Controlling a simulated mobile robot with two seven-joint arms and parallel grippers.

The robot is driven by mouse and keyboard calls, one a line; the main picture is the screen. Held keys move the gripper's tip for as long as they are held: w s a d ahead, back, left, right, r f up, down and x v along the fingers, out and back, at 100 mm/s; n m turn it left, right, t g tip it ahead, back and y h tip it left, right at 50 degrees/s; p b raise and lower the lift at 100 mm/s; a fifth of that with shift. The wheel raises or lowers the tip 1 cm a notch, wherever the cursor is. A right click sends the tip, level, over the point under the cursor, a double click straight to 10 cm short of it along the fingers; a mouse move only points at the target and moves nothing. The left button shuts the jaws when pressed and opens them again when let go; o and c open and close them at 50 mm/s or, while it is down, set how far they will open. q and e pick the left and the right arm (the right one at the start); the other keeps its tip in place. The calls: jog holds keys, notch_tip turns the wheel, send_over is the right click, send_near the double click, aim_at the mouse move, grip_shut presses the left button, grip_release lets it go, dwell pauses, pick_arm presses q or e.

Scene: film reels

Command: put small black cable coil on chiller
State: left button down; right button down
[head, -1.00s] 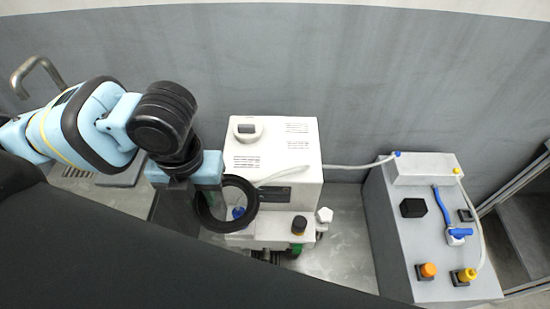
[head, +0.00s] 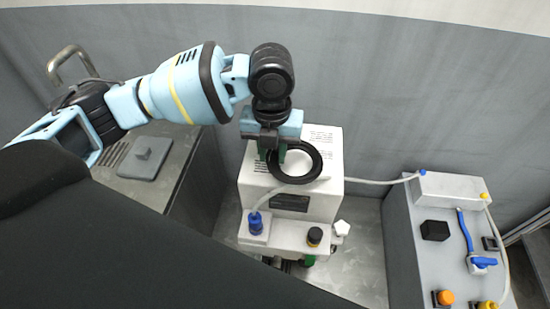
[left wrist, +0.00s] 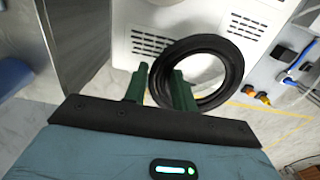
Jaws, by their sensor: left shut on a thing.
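The small black cable coil (head: 318,163) is a black ring. My left gripper (head: 277,156) is shut on one side of it and holds it over the top of the white box that looks like the chiller (head: 325,203). In the left wrist view my left gripper's green fingers (left wrist: 160,78) pinch the near left edge of the coil (left wrist: 236,66), with the chiller's white vented surface (left wrist: 130,18) behind. I cannot tell whether the coil touches the chiller. The coil hides part of the top. My right gripper is not in view.
A white hose (head: 382,181) runs from the chiller to a grey unit (head: 410,245) with knobs and a blue lever on the right. A blue fitting (head: 256,225) and a black knob (head: 314,236) stand on the chiller's front ledge. A counter (head: 180,150) is on the left.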

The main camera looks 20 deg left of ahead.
pick_arm(q)
jog(key=shift+w+d, duration=0.1)
jog(key=shift+w, duration=0.1)
jog(key=shift+w+f, duration=0.2)
jog(key=shift+f, duration=1.55)
jog(key=shift+f, duration=0.15)
jog(key=c, duration=1.1)
grip_release()
jog(key=shift+c, duration=0.2)
